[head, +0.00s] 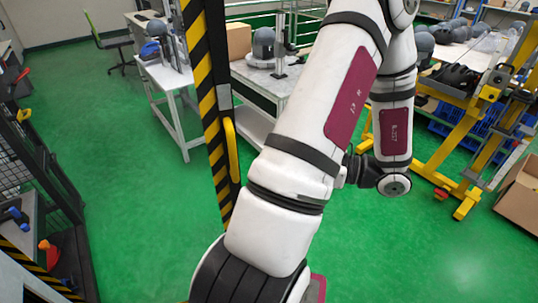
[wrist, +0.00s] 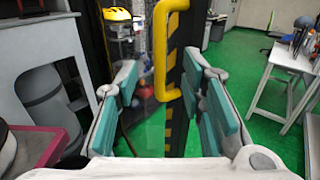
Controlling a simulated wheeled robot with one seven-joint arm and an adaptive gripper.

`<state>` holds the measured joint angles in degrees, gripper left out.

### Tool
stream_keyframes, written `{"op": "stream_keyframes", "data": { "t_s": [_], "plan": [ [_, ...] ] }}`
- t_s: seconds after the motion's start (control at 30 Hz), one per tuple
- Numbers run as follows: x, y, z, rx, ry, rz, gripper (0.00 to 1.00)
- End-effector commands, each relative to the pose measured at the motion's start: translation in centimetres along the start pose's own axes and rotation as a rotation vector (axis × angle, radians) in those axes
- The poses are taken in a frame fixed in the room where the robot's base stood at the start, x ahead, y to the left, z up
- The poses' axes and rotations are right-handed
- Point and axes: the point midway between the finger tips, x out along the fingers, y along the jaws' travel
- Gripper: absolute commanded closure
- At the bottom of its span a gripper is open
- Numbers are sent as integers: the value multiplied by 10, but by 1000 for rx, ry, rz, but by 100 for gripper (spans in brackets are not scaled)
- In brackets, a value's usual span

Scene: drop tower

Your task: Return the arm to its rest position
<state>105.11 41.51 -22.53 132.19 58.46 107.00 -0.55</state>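My gripper (wrist: 162,78) shows in the wrist view with its two teal-padded fingers spread apart and nothing held between them. A yellow handle (wrist: 163,50) on a black-and-yellow striped post (wrist: 176,125) shows beyond and between the fingers; I cannot tell the exact gap. In the head view my white arm with maroon panels (head: 290,140) rises through the middle and bends down at the right. The gripper's fingers cannot be made out there. The same striped post (head: 205,90) stands left of the arm, with the yellow handle (head: 231,150) on it.
A white table (head: 168,75) stands behind the post, and a workbench (head: 270,85) carries a grey helmet and a box. A yellow frame (head: 470,130) and a cardboard box (head: 520,195) are at the right. A dark mesh cage (head: 40,150) is at the left. Green floor is open between.

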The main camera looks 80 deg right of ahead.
Motion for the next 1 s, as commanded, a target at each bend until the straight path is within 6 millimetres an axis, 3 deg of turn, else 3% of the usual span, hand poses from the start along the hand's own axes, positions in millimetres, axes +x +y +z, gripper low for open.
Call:
{"op": "stream_keyframes", "data": {
  "t_s": [0.7, 0.87, 1.0],
  "plan": [
    [0, 0, 1, -3, 2, 7, 64],
    [37, 17, 14, -67, 53, 180, 64],
    [80, 48, 28, -172, 128, 420, 64]
  ]
}}
